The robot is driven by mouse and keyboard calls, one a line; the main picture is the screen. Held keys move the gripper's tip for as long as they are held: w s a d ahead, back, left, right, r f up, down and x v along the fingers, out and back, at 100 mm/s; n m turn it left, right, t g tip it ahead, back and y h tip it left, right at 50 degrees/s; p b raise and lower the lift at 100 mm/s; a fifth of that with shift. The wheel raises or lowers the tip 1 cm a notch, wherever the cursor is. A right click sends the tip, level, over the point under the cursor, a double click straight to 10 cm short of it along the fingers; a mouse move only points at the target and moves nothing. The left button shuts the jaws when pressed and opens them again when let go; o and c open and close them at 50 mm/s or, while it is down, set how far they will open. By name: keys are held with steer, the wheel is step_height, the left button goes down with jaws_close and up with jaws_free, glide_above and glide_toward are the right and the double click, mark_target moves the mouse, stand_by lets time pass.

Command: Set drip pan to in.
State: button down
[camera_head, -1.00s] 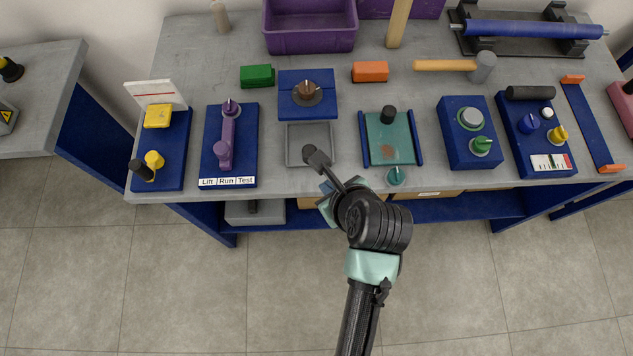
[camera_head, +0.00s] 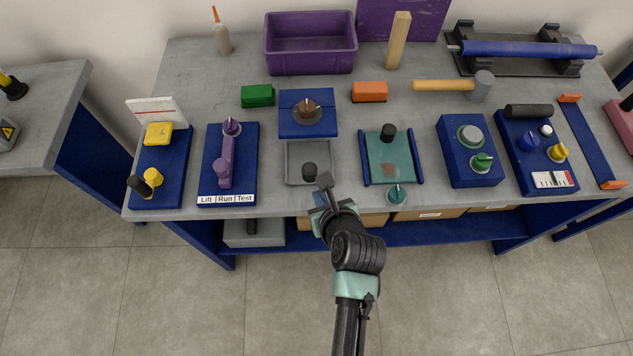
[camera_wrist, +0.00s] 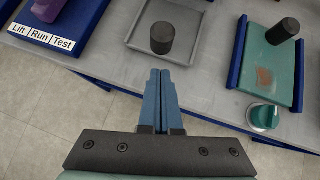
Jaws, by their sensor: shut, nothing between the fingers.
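A shallow grey square tray, which looks like the drip pan (camera_head: 289,178), lies on the bench in front of a blue block (camera_head: 291,127) with a brown round fitting (camera_head: 306,111). A black knob (camera_head: 309,170) stands near the tray's front edge; in the wrist view the knob (camera_wrist: 162,38) is just beyond my fingertips. My gripper (camera_wrist: 161,73) has its blue fingers together and empty, just in front of the tray (camera_wrist: 196,50). I see a gap between fingertips and knob in the picture. In the head view my arm partly hides the gripper (camera_head: 320,200).
A teal plate (camera_head: 388,150) between blue rails, with its own black knob and a teal dial (camera_head: 396,194), sits to the right. A Lift/Run/Test panel (camera_head: 240,178) with a purple lever is to the left. The bench's front edge (camera_head: 270,209) is bare.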

mark_target(315, 166)
steer(key=shift+w+a+r, duration=0.1)
steer(key=shift+w+a, duration=0.1)
steer(key=shift+w, duration=0.5)
steer(key=shift+w+a, duration=0.15)
steer(key=shift+w, duration=0.55)
steer(key=w, duration=0.4)
steer(key=shift+w, duration=0.35)
steer(key=shift+r, duration=0.15)
steer(key=shift+w, duration=0.1)
